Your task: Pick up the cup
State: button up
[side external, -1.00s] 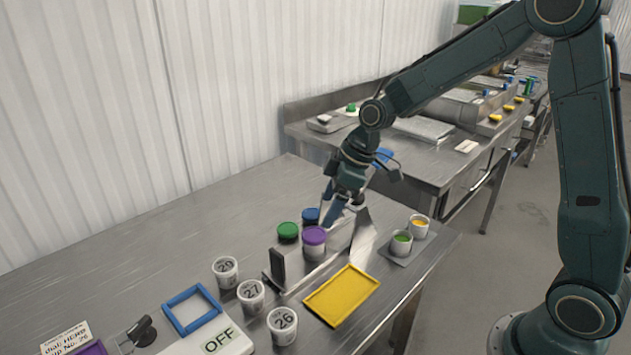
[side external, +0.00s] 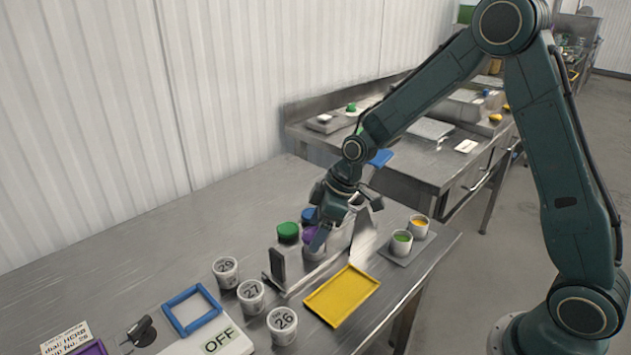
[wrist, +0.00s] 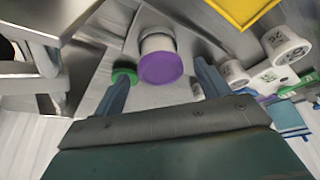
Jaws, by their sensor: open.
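A white cup with a purple lid (wrist: 160,69) stands on the steel bench, close in front of my gripper in the wrist view. In the side view this purple-lidded cup (side external: 308,234) is partly hidden by my fingers. My gripper (side external: 319,240) is open and empty, pointing down. Its two fingers appear either side of the purple lid in the wrist view; I cannot tell whether they touch it. White cups numbered 26 (side external: 283,325), 27 (side external: 251,297) and 29 (side external: 226,272) stand upright in a row nearer the camera.
A grey upright block (side external: 277,267), yellow tray (side external: 342,296), blue frame (side external: 192,310) and small tray with two filled cups (side external: 397,258) are nearby. The back left bench is clear.

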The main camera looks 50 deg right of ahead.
aim_at(314, 233)
jog(key=shift+x, duration=2)
jog(key=c, duration=1.1)
